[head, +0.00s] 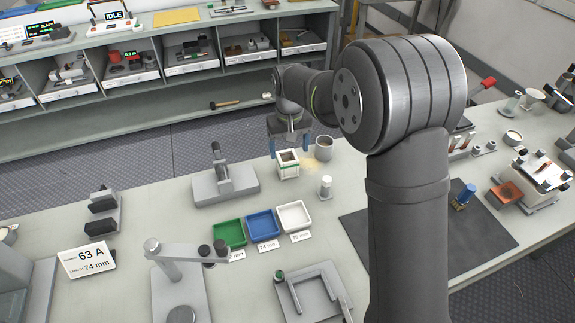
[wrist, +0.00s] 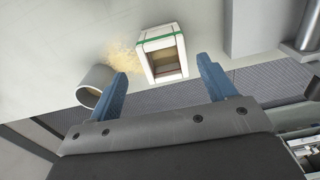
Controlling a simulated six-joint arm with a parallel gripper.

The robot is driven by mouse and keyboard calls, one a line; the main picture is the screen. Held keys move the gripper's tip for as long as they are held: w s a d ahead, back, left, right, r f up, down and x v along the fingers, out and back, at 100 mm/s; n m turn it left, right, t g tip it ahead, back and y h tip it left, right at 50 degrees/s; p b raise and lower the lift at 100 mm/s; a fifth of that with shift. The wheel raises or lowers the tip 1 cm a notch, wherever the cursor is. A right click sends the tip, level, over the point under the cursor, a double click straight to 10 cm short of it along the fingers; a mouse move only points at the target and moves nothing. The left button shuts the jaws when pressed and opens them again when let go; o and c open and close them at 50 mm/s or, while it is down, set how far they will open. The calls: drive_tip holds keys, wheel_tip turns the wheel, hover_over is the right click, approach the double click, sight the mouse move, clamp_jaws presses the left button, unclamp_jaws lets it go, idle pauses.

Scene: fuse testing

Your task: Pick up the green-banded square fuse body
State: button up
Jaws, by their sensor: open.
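The square fuse body (head: 288,171) is a white, box-like piece with a green band around it and a dark opening on top. It stands on the bench, and the wrist view also shows it (wrist: 163,54), with the green band along its far edge. My gripper (head: 289,147) is above and just behind it in the head view. In the wrist view my gripper (wrist: 165,78) is open, its two blue fingers apart. The fuse body shows between and beyond the fingertips, and I see no contact. Nothing is held.
A grey cup (head: 324,152) stands close right of the fuse body, with sandy grains between them. A white cylinder (head: 326,187) stands nearby. A grey fixture (head: 224,180) is to the left. Green (head: 216,244), blue (head: 249,234) and white (head: 309,226) tray rims lie in front.

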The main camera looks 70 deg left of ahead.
sight(287, 159)
drive_tip(key=shift+s+a+f, duration=0.1)
drive_tip(key=shift+s+f, duration=0.05)
drive_tip(key=shift+f, duration=1.2)
drive_tip(key=shift+s+a+f, duration=0.1)
drive_tip(key=shift+f, duration=1.25)
drive_tip(key=c, duration=1.3)
drive_tip(key=shift+r, duration=0.2)
